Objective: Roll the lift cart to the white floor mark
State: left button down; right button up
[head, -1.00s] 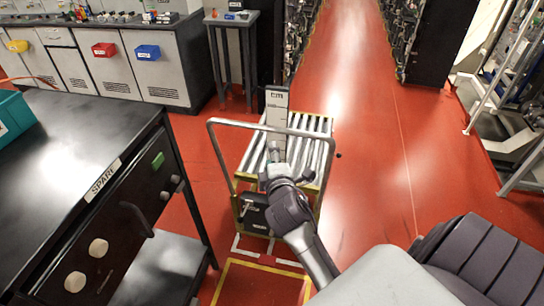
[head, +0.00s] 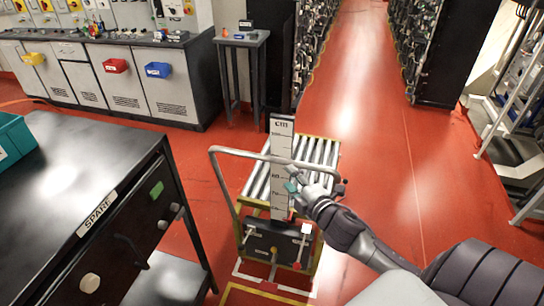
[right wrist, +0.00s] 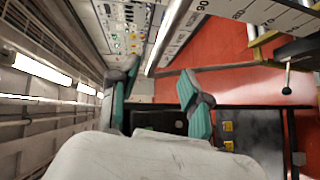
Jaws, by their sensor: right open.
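The lift cart (head: 256,232) has a roller top, an upright cm scale and a bent grey push handle (head: 217,165). It stands on the red floor in the head view. White floor lines (head: 238,271) show around its near end; the cart hides the rest of that mark. My right gripper (head: 293,180) is at the handle bar, in front of the scale. Its teal-padded fingers are spread in the right wrist view (right wrist: 158,95), with nothing seen held between them. Whether it touches the bar I cannot tell. My left gripper is out of view.
A black bench marked SPARE (head: 90,150) stands close on the left. A small grey table (head: 241,40) and grey cabinets (head: 165,95) stand behind. A clear red aisle (head: 350,80) runs back between racks. A yellow-outlined area (head: 228,292) lies at the near edge.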

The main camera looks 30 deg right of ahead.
aim_at(274, 161)
jog(key=w, duration=0.3)
jog(key=w+f+p, duration=0.1)
jog(key=w, duration=0.2)
jog(key=w+d, duration=0.1)
jog(key=w, duration=0.3)
jog(key=shift+w+f+p, duration=0.1)
jog(key=shift+f+p, duration=0.1)
jog(key=shift+p, duration=0.2)
jog(key=shift+w, duration=0.35)
jog(key=shift+w+f, duration=0.2)
jog(key=shift+w, duration=0.2)
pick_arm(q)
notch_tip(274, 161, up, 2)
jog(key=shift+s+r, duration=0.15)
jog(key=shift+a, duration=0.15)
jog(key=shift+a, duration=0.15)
pick_arm(e)
jog(key=shift+s, duration=0.1)
grip_shut()
